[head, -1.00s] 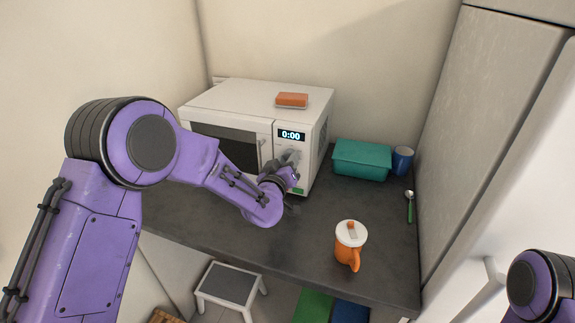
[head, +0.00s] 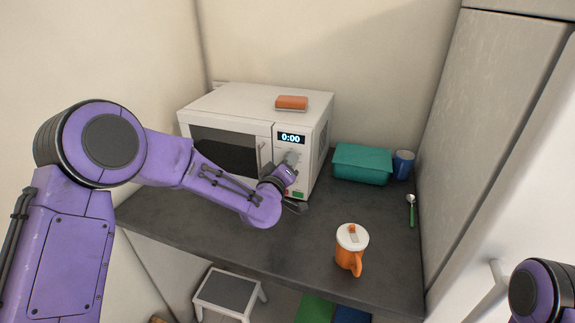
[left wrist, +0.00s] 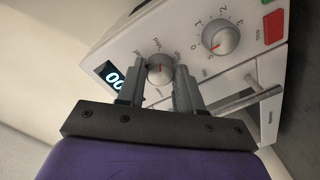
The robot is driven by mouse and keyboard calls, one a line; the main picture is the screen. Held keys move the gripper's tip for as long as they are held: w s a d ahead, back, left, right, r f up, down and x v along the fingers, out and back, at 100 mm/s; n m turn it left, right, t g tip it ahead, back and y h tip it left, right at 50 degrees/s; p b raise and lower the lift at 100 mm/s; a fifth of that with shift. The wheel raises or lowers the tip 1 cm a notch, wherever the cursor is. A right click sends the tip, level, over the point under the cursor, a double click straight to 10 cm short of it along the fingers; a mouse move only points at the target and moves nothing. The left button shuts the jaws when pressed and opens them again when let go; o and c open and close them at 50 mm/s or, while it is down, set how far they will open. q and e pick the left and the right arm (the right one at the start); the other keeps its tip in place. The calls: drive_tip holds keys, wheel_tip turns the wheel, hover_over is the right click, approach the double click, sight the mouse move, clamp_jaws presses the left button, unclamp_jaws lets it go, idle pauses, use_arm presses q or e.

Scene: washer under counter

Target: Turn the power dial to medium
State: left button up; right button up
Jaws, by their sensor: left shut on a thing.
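The white microwave (head: 232,110) stands on the counter with its display reading 0:00. My left gripper (head: 289,162) is at its control panel, in front of the dials. In the left wrist view, the power dial (left wrist: 160,70), a round silver knob with a red pointer mark, sits between the two fingers of my left gripper (left wrist: 157,76), which is shut on it. Small lettering around this dial is too blurred to read surely. A second silver dial (left wrist: 221,37) with numbers around it is beside it, free of the fingers. My right gripper is out of view.
An orange-brown block (head: 292,103) lies on the microwave. A teal box (head: 362,164), a blue cup (head: 403,164), a green-handled spoon (head: 411,211) and an orange lidded mug (head: 350,250) are on the dark counter (head: 245,245). A step stool (head: 228,291) stands below.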

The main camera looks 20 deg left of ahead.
use_arm(q)
drive_tip(key=o, duration=1)
drive_tip(key=shift+o, duration=0.2)
drive_tip(key=s, duration=1)
drive_tip(key=shift+s+r, duration=0.25)
